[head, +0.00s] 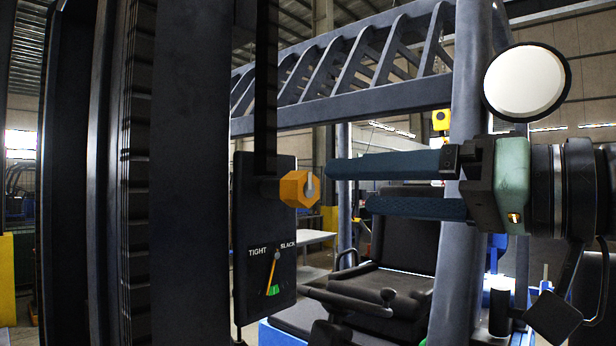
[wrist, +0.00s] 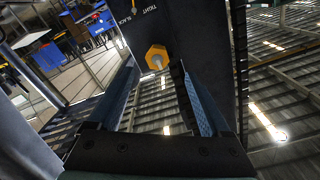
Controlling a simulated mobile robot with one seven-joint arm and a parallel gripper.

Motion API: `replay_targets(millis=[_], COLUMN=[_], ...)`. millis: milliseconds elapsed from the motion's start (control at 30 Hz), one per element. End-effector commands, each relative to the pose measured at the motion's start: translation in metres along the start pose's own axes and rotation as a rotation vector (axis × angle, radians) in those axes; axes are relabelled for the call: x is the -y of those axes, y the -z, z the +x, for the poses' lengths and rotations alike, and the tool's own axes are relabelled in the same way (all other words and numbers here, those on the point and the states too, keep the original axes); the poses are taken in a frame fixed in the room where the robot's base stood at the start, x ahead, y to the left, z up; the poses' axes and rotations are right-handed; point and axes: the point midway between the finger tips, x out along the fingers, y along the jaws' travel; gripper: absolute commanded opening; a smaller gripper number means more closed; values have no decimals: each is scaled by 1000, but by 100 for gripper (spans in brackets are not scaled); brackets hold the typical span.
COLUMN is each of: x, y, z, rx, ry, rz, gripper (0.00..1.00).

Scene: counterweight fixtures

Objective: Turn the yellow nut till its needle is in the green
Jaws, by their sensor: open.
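The yellow-orange nut (head: 294,190) sits on a stud out from a dark plate (head: 250,222). In the wrist view the nut (wrist: 156,58) lies ahead, between the fingertip lines. My gripper (head: 347,187) is open, its two blue fingers pointing left at the nut with a gap between tips and nut. The fingers also show in the wrist view (wrist: 156,72), with nothing between them. Below the nut, the yellow needle (head: 272,272) points down from its pivot, under the words TIGHT and SLACK. Its tip is close to the left edge of the green patch (head: 274,290).
A dark vertical mast (head: 190,170) stands left of the plate. A grey post (head: 463,250) of the truck's cage rises behind my gripper. A black seat (head: 390,285) is below and behind. The space between fingertips and nut is clear.

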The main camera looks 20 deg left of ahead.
Motion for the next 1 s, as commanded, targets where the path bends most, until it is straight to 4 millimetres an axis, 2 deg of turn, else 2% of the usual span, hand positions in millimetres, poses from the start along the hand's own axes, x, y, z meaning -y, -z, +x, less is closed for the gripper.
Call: replay_targets(millis=[200,433,600,867,1000], x=[2,1,0,0,0], y=[4,2,1,0,0], z=[48,82,91,92,92], rx=[1,0,-1,-2,-2], ry=[1,-1,-1,-1,-1], rz=[1,0,-1,-1,-1], gripper=[82,82,82,82,58])
